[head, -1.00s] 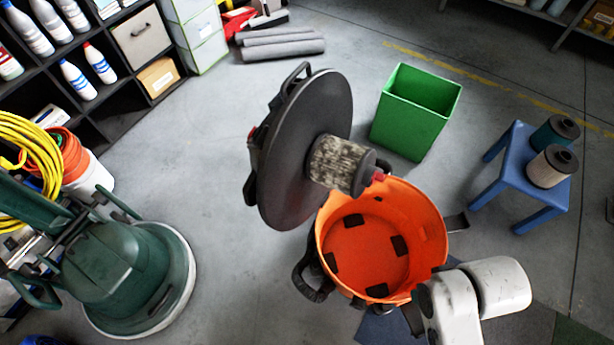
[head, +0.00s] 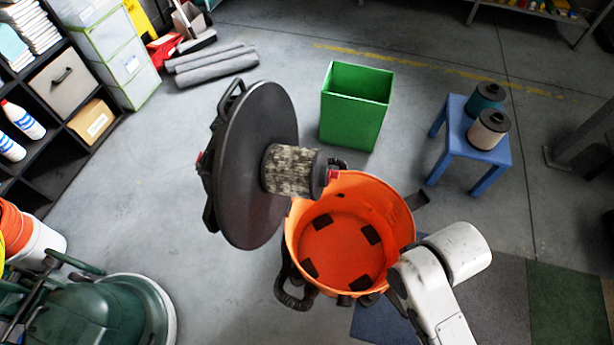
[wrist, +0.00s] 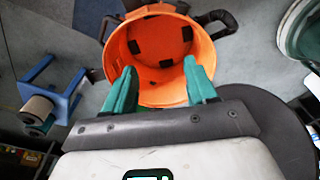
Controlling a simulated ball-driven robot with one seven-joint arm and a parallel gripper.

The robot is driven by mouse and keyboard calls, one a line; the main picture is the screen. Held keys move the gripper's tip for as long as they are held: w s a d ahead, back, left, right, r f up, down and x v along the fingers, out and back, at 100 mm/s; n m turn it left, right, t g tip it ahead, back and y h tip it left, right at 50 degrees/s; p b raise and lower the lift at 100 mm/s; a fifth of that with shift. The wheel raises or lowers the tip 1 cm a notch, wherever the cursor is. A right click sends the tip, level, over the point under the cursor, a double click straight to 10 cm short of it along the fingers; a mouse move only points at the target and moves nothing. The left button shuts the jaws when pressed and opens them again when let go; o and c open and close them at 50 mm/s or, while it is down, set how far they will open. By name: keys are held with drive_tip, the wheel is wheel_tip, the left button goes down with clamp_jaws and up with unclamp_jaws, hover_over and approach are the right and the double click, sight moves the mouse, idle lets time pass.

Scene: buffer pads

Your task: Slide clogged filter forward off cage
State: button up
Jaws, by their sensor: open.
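The clogged filter (head: 288,170), a grey-brown dirty cylinder, sticks out sideways from the face of a tilted dark round lid (head: 250,150). It has a dark end cap (head: 319,174) and a small red knob (head: 333,175) at its free end. The cage is hidden by the filter. The lid stands beside an orange bucket (head: 398,222), with the filter's free end near its far rim. My gripper (wrist: 160,68) shows in the wrist view, its teal fingers apart and empty, with the bucket (wrist: 205,48) beyond. The lid (wrist: 268,118) is at right there; I cannot make out the filter.
A green bin (head: 352,125) stands behind the bucket. A blue stool (head: 462,142) at right holds a teal filter (head: 487,97) and a beige filter (head: 488,130). A green floor machine (head: 95,318) is at lower left. Grey rolls (head: 215,70) lie behind. Floor between is clear.

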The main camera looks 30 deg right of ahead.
drive_tip(key=o, duration=0.3)
drive_tip(key=shift+w, duration=0.1)
drive_tip(key=o, duration=0.4)
drive_tip(key=w+d+f+n+t, duration=0.1)
drive_tip(key=w+n+t, duration=0.4)
drive_tip(key=w, duration=0.5)
drive_tip(key=shift+f+n+t+h, duration=0.3)
drive_tip(key=shift+f+n, duration=0.55)
drive_tip(key=shift+n, duration=0.25)
drive_tip(key=n+t+y, duration=0.2)
drive_tip(key=n+t, duration=0.5)
drive_tip(key=n, duration=0.3)
approach(330, 178)
drive_tip(key=x, duration=0.8)
drive_tip(key=shift+w+a+f, duration=0.1)
drive_tip(key=shift+w+f, duration=0.15)
drive_tip(key=shift+w, duration=0.05)
drive_tip(key=shift+c, duration=0.3)
clamp_jaws()
drive_tip(key=shift+r, duration=0.1)
